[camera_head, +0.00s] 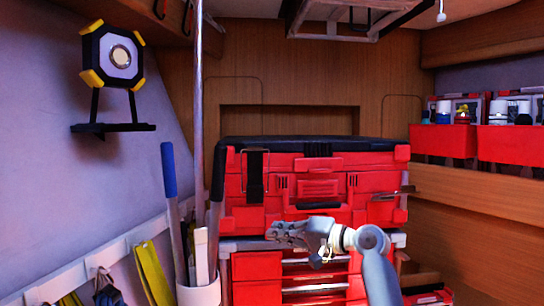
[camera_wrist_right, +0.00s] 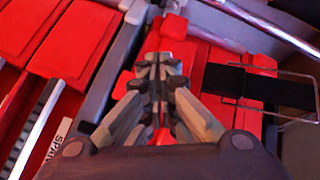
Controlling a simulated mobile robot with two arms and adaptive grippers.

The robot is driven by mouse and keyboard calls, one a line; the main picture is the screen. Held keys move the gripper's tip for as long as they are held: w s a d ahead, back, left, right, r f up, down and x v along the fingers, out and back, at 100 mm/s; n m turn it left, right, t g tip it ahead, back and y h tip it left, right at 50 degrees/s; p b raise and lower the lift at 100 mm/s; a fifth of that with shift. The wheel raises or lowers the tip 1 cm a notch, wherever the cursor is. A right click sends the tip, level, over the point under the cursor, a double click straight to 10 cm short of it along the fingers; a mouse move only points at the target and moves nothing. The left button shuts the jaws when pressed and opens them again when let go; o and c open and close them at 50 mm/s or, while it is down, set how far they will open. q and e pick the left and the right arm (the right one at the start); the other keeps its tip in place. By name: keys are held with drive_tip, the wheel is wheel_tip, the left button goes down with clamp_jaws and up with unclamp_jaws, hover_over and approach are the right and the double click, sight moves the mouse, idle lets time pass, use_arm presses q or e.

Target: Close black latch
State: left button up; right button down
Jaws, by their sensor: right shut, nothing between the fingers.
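The red toolbox (camera_head: 375,215) with a black lid stands at the back centre. A black latch (camera_head: 256,178) with a thin wire loop is on the left of its front. In the right wrist view a black latch (camera_wrist_right: 240,82) and its wire loop (camera_wrist_right: 292,92) lie to the right of the fingers, apart from them. My right gripper (camera_head: 276,231) is shut and empty in front of the toolbox's lower front, below and right of the left latch. Its fingers (camera_wrist_right: 157,62) point at the red front in the wrist view. My left gripper is out of view.
A black handle (camera_head: 318,206) is at the toolbox's front centre. A metal piece (camera_head: 390,195) sticks out at its right. Red drawers (camera_head: 257,267) are below. A white holder (camera_head: 199,293) with long rods stands close on the left. Red bins (camera_head: 445,143) sit on the right shelf.

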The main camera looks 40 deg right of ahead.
sight(255, 176)
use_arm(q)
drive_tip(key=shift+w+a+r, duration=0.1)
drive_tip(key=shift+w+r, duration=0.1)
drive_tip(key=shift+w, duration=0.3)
use_arm(e)
drive_tip(key=s+d+r+t+y, duration=0.1)
drive_tip(key=s+d+r, duration=0.1)
drive_tip(key=r, duration=0.6)
drive_tip(key=s+d+r+t+y, duration=0.1)
drive_tip(key=s+r, duration=0.3)
drive_tip(key=r, duration=0.4)
drive_tip(key=shift+s+d+m+t+y, duration=0.2)
drive_tip(key=shift+d+m+t+y, duration=0.1)
drive_tip(key=shift+d+m+t, duration=0.15)
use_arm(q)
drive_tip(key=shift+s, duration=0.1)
use_arm(e)
drive_tip(key=shift+w, duration=0.1)
drive_tip(key=p+x, duration=0.5)
drive_tip(key=x, duration=0.5)
drive_tip(key=shift+d, duration=0.1)
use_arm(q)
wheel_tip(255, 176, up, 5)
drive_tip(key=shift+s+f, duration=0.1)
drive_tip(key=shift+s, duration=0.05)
